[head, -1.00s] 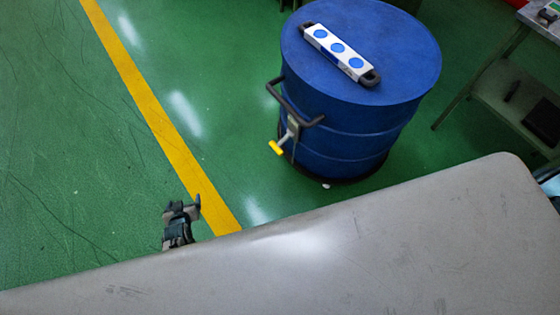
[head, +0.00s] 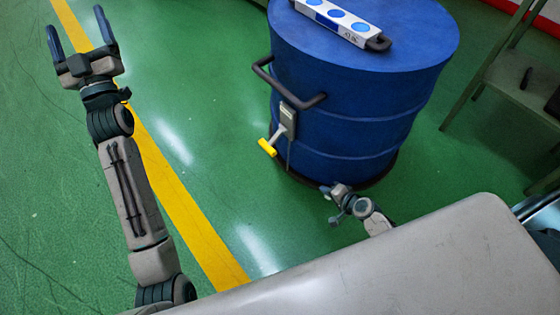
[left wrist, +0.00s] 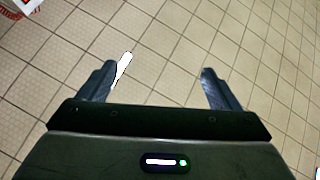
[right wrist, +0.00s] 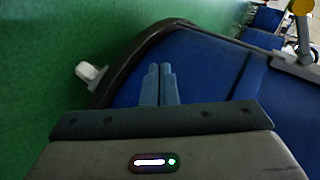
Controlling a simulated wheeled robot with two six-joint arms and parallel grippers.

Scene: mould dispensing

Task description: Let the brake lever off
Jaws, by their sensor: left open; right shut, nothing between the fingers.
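The brake lever (head: 268,147) has a yellow tip and sticks out low from a grey bracket on the side of the blue drum (head: 385,115). A yellow end on a grey arm, apparently this lever, also shows at the top right of the right wrist view (right wrist: 302,7). My right gripper (head: 326,190) is by the drum's foot, right of and below the lever, apart from it. Its fingers (right wrist: 158,70) are shut and empty in front of the blue drum wall. My left gripper (head: 78,32) is open and empty, far left of the drum.
A black handle (head: 290,90) juts from the drum above the lever. A white bar with blue discs (head: 338,18) lies on top. A grey surface (head: 400,265) fills the front. A small white part (right wrist: 88,74) is by the dark drum rim. Green floor is open left of the drum.

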